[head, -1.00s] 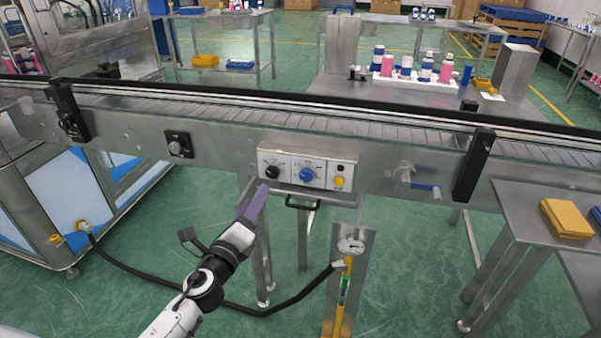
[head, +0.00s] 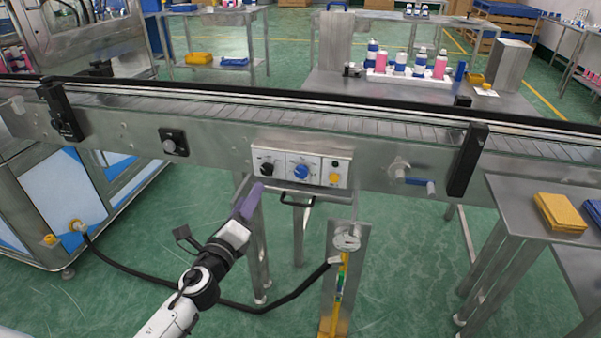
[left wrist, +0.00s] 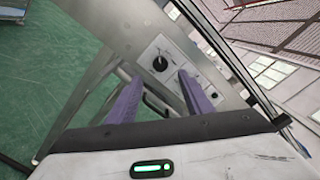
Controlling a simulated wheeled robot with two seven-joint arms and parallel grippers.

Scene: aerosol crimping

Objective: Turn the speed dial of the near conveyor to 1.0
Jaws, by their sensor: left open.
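The near conveyor's control panel (head: 318,178) is a light plate with a black dial (head: 267,169), a blue dial (head: 301,172) and a yellow button (head: 334,178). I cannot read which dial is for speed or its setting. My left gripper (head: 258,188) is just below and in front of the panel's left end, with purple fingers pointing up at it. In the left wrist view the open fingers (left wrist: 157,84) have the black dial (left wrist: 160,63) beyond and between their tips, apart from them. The right finger hides part of the panel there. My right gripper is not in view.
A black handle (head: 298,201) sticks out below the panel. A separate black knob (head: 173,142) is on the conveyor side to the left. A gauge stand (head: 345,240) with a hose stands below right. A steel table (head: 510,210) is at the right.

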